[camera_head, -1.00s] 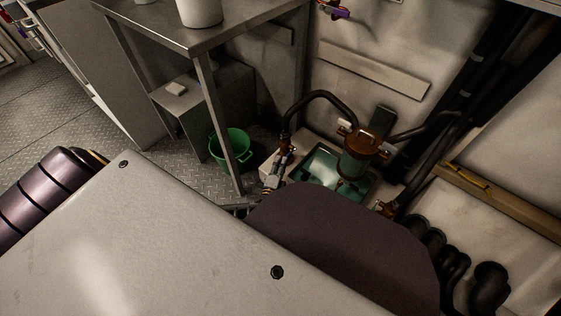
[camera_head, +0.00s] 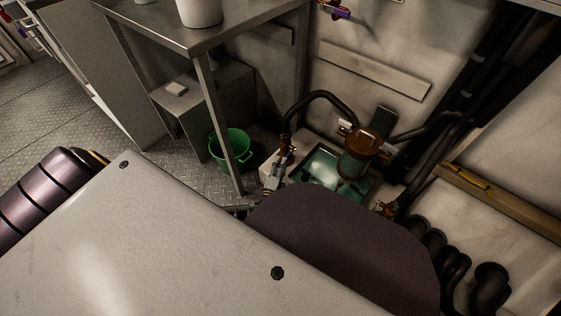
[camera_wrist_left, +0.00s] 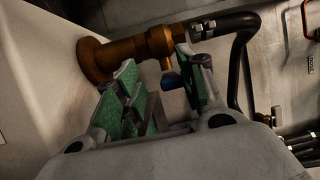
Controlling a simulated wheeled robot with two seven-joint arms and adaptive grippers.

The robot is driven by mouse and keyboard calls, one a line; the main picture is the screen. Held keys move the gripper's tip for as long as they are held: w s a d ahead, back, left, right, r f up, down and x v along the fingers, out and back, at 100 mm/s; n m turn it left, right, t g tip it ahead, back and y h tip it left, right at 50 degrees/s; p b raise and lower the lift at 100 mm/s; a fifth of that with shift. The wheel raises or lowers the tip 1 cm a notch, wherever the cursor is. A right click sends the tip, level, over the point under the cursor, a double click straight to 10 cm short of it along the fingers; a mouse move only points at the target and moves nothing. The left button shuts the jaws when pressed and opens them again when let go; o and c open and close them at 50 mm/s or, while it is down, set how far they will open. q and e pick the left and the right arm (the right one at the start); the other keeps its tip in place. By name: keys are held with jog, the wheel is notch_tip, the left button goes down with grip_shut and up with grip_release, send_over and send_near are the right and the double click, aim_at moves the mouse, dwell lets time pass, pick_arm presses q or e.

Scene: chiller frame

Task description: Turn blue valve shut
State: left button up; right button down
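In the left wrist view, a brass valve fitting (camera_wrist_left: 155,43) stands out from a pale surface on a round flange. A small blue valve handle (camera_wrist_left: 172,80) hangs below it. My left gripper (camera_wrist_left: 158,72) is open, with green-padded fingers on either side of the handle's area. The right finger is close beside the blue part; contact cannot be told. In the head view, the brass fitting (camera_head: 286,147) is small, under a black hose, with my left gripper (camera_head: 276,171) just below it. The blue handle cannot be made out there. My right gripper is not in view.
A black hose (camera_wrist_left: 240,40) runs from the fitting. A brass-topped strainer (camera_head: 360,150) stands in a green-tinted tray (camera_head: 322,163) beside it. A steel table (camera_head: 180,30) and a green bucket (camera_head: 230,147) are to the left. Corrugated black pipes (camera_head: 440,245) are at lower right.

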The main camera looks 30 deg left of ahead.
pick_arm(q)
jog(key=shift+s, duration=0.1)
jog(key=v, duration=0.7)
jog(key=shift+s, duration=0.15)
dwell(0.3)
jog(key=shift+d, duration=0.1)
dwell(0.5)
